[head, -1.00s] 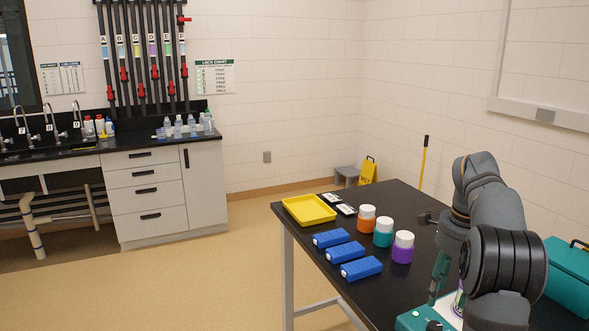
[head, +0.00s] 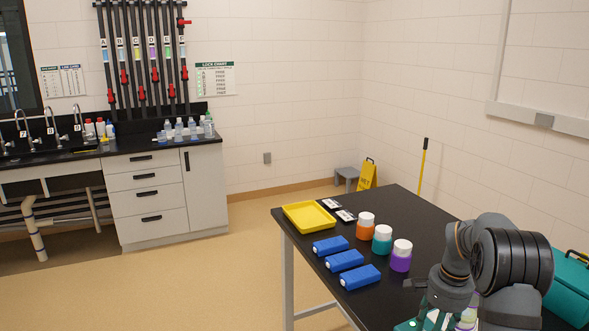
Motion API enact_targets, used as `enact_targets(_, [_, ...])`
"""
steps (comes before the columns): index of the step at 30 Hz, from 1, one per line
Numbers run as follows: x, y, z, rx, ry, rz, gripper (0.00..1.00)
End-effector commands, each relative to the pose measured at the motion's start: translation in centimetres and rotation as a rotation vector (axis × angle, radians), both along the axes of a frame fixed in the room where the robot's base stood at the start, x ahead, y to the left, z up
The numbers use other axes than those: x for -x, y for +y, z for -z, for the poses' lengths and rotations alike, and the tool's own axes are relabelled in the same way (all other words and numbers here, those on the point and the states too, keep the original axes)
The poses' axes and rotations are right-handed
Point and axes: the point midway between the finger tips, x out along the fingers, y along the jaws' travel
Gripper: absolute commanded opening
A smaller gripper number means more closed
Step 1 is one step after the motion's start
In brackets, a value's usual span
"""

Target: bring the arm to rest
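My arm (head: 510,262) is folded at the right of the head view, over the right part of the black table. My gripper (head: 432,314) hangs low near the bottom edge, over a teal and white item on the table. Its fingertips are partly cut off and blend with that item, so I cannot tell whether they are open or shut, or hold anything. The purple-labelled jar (head: 401,256) stands just left of the wrist, apart from it as far as I can see.
On the black table (head: 392,205) are a yellow tray (head: 309,217), several blue boxes, a teal jar (head: 382,240) and an orange jar (head: 365,226). A teal case (head: 570,285) stands right of my arm. The floor (head: 190,285) left of the table is clear.

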Motion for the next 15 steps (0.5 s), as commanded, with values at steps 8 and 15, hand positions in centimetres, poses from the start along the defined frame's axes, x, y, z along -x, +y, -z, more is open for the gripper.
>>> enact_targets(8, [0.05, -0.08, -0.71, -0.002, 0.004, -0.429, 0.47])
enact_targets(15, [-0.02, -0.11, -0.71, -0.002, 0.003, -0.787, 0.47])
